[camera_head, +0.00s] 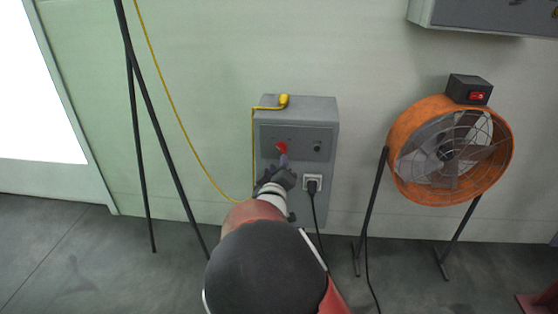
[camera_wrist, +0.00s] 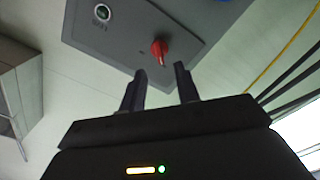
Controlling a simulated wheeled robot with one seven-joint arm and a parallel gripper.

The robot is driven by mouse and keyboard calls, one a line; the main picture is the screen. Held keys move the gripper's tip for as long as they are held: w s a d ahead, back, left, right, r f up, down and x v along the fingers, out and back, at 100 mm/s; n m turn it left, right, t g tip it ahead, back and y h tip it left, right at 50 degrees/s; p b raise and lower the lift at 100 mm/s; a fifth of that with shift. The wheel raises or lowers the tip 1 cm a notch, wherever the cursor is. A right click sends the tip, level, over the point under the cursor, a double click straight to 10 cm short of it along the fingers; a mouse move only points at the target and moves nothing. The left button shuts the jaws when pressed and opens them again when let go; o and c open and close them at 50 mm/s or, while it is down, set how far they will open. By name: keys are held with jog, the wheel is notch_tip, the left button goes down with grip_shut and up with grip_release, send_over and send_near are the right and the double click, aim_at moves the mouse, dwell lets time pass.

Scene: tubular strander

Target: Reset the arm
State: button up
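My gripper (camera_head: 283,163) is stretched out toward the grey control box (camera_head: 325,112) on the wall, just below its red knob (camera_head: 281,147). In the wrist view my gripper (camera_wrist: 160,84) has its two dark fingers apart, with nothing between them. The red knob (camera_wrist: 159,49) lies beyond the fingertips, close to the gap between them; whether a finger touches it I cannot tell. A round dark button (camera_wrist: 102,13) with a light ring sits beside the knob on the box face.
A white socket (camera_head: 312,183) with a black plug is low on the box. A yellow cable (camera_head: 183,130) hangs left, near black stand legs (camera_head: 150,130). An orange fan (camera_head: 450,155) on a black stand is at right. A grey cabinet (camera_head: 480,15) hangs above it.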

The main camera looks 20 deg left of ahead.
jog(key=shift+s+d, duration=0.15)
jog(key=shift+s, duration=0.15)
jog(key=s+d+r+m+g, duration=0.2)
jog(key=d+m+g, duration=0.1)
jog(key=d, duration=0.7)
jog(key=s+d+r+m+g, duration=0.1)
jog(key=d+m+g, duration=0.3)
jog(key=d, duration=0.7)
jog(key=s+d+m+g+h, duration=0.2)
jog(key=s+d, duration=0.6)
jog(key=s, duration=0.5)
jog(key=s+d+m+g+h, duration=0.2)
jog(key=s+d, duration=0.7)
jog(key=s, duration=0.5)
jog(key=shift+d+r+m+g, duration=0.15)
jog(key=shift+r+m+g, duration=0.25)
jog(key=shift+r, duration=0.05)
